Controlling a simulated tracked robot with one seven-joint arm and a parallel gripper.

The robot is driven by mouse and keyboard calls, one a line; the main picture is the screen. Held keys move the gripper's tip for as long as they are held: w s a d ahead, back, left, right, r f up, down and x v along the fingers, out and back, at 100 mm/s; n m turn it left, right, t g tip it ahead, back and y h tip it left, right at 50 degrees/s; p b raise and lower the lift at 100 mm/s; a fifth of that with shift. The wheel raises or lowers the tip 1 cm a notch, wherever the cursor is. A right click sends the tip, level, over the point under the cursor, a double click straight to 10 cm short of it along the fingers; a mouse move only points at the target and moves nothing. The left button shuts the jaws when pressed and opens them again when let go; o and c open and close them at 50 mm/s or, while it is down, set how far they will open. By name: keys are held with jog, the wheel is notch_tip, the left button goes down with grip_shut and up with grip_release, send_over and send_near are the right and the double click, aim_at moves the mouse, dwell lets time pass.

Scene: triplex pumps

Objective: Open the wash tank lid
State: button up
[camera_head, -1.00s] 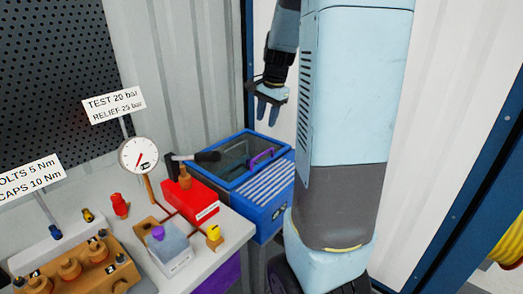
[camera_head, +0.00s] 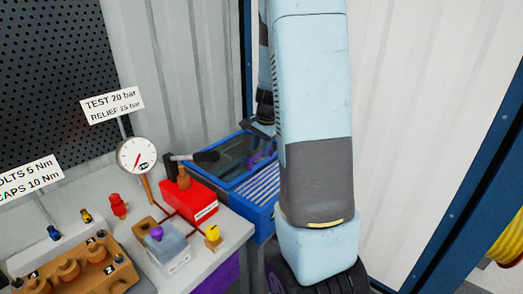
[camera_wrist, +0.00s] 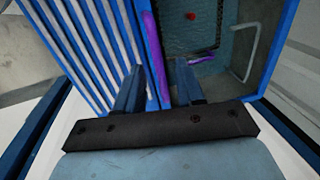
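The wash tank (camera_head: 267,215) is a blue box behind the bench, partly hidden by my arm. Its blue-framed, see-through lid (camera_head: 222,178) looks closed in the head view. The lid's purple handle (camera_head: 259,160) is at the right of the pane; it also shows in the wrist view as a purple bar (camera_wrist: 151,45). My gripper is open; its dark blue fingers (camera_wrist: 160,68) are on either side of the purple bar in the wrist view. I cannot tell whether they touch it. In the head view my arm mostly hides the gripper.
Blue-and-white slats (camera_wrist: 75,50) lie beside the lid. The bench carries a red box (camera_head: 190,200), a pressure gauge (camera_head: 137,155), a clear container with a purple cap (camera_head: 156,233) and a brown pump block (camera_head: 85,265). A container wall stands close behind the tank.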

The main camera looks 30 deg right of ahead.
jog(key=shift+w+f, duration=0.1)
jog(key=shift+f, duration=0.65)
grip_shut()
jog(key=shift+w+r, duration=0.1)
